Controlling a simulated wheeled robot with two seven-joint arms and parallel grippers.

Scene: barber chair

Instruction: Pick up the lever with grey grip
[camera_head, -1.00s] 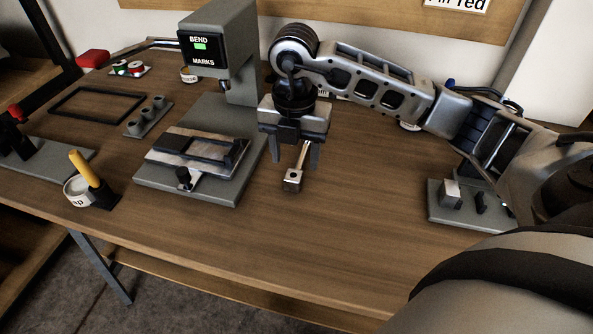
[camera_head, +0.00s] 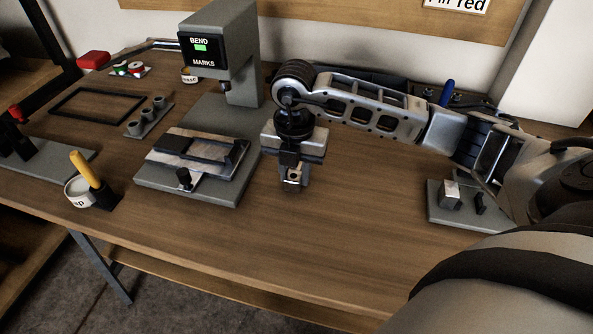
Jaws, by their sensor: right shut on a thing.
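The lever (camera_head: 294,177) is largely hidden by my right gripper in the head view. Only its small metal end block with a dark hole shows, and its grey grip cannot be made out. My right gripper (camera_head: 290,183) points down over the wooden table, just right of the grey press base, and is shut on the lever. I cannot tell whether the lever touches the table or hangs just above it. My left gripper is not in view.
A grey press with a "BEND MARKS" screen (camera_head: 202,51) stands left of my right gripper. Its clamp fixture (camera_head: 184,179) is close by. A yellow-handled tool (camera_head: 84,169) stands at the left, and a small grey fixture (camera_head: 449,196) at the right. The front middle table is clear.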

